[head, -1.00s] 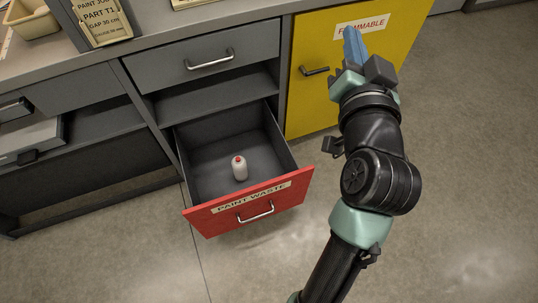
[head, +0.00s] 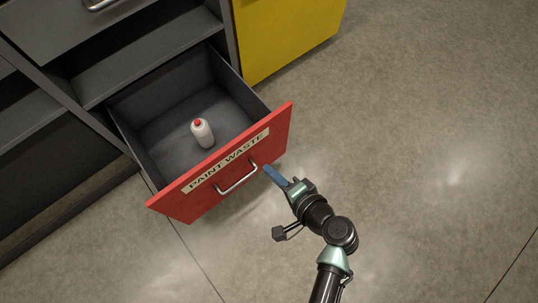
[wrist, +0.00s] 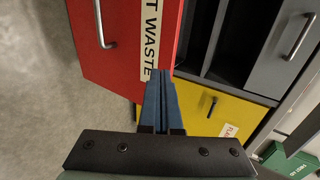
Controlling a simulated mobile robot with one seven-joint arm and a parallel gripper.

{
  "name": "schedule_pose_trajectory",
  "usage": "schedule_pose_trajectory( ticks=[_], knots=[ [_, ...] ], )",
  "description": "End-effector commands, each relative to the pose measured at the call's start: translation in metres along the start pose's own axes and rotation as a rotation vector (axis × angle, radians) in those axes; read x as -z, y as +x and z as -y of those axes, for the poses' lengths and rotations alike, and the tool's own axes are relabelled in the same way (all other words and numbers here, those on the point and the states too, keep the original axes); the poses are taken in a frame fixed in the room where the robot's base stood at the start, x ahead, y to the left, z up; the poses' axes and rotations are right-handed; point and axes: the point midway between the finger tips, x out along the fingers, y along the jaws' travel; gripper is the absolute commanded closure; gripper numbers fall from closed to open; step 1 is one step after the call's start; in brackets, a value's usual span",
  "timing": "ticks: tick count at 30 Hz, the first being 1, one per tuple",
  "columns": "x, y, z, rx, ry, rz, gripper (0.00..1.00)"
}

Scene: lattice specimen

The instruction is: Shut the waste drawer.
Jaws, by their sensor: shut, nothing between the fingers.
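The waste drawer (head: 229,167) has a red front with a "PAINT WASTE" label and a metal bar handle (head: 237,179). It stands pulled out from the grey cabinet. My gripper (head: 267,170) has blue fingers, shut and empty, just in front of the red front, to the right of the handle. In the wrist view the fingertips (wrist: 160,75) overlap the right edge of the red front (wrist: 122,65); I cannot tell whether they touch it.
The yellow cabinet door (head: 285,35) is behind and to the right of the drawer. An open dark shelf space (head: 150,50) lies above the drawer. The concrete floor (head: 430,140) is clear at the right and in front.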

Motion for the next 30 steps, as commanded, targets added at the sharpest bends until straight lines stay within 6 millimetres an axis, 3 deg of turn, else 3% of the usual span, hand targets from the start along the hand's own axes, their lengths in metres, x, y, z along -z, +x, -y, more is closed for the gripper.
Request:
schedule_pose_trajectory(
  ticks=[6, 12, 19, 30],
  knots=[
    [0.0, 0.052, -0.002, 0.002, -0.005, 0.003, 1.0],
    [0.0, 0.087, 0.007, 0.003, -0.006, 0.002, 1.0],
    [0.0, 0.106, 0.019, 0.001, -0.005, 0.001, 1.0],
    [0.0, 0.108, 0.021, 0.0, -0.004, 0.0, 1.0]
  ],
)
